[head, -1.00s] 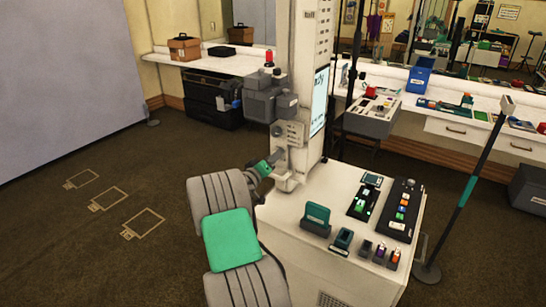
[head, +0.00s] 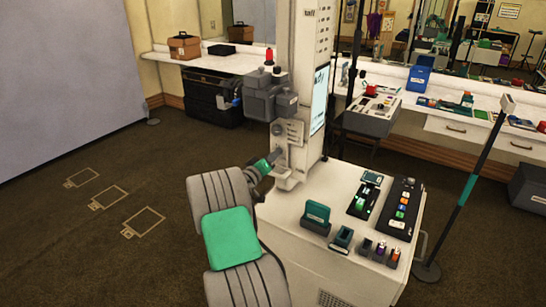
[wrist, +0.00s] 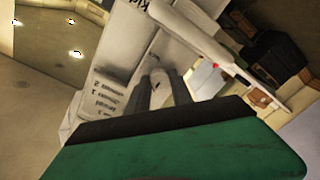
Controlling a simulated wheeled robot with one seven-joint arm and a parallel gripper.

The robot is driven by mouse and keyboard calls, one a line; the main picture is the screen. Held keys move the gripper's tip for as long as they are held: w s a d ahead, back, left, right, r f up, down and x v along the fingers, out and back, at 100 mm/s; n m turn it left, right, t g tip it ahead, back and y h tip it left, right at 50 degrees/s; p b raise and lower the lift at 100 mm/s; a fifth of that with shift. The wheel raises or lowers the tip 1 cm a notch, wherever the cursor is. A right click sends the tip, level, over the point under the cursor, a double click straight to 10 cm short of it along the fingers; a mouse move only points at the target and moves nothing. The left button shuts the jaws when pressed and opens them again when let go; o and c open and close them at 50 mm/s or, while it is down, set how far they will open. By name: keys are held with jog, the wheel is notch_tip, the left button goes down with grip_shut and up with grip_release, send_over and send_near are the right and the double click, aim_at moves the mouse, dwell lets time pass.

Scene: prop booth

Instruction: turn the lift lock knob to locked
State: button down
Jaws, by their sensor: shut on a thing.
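The lift lock knob (wrist: 159,78) is a small pale piece on the front of the white lift column (head: 298,60). In the wrist view it shows between my two dark grey fingers. My gripper (wrist: 158,88) is shut on it. In the head view my gripper (head: 279,157) reaches the column's lower front from the left, and the fingers and wrist hide most of the knob there. A plate with small print (wrist: 103,103) is beside the fingers in the wrist view. I cannot read the knob's setting.
A grey box unit (head: 270,98) juts from the column above my gripper. A white cabinet top (head: 335,205) with button panels and small holders lies to the right. A dark pole (head: 462,200) stands farther right. The floor at left is open, with taped outlines (head: 110,197).

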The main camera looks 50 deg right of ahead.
jog(key=shift+f+b, duration=0.2)
jog(key=shift+b, duration=0.45)
jog(key=m+b, duration=0.9)
jog(key=b, duration=0.7)
jog(key=m+g+b, duration=0.1)
jog(key=m+b, duration=0.8)
jog(key=b, duration=0.7)
jog(key=shift+h, duration=0.4)
jog(key=shift+r+m, duration=0.1)
jog(key=shift+m, duration=0.3)
jog(key=c, duration=1.1)
grip_release()
jog(key=shift+a, duration=0.15)
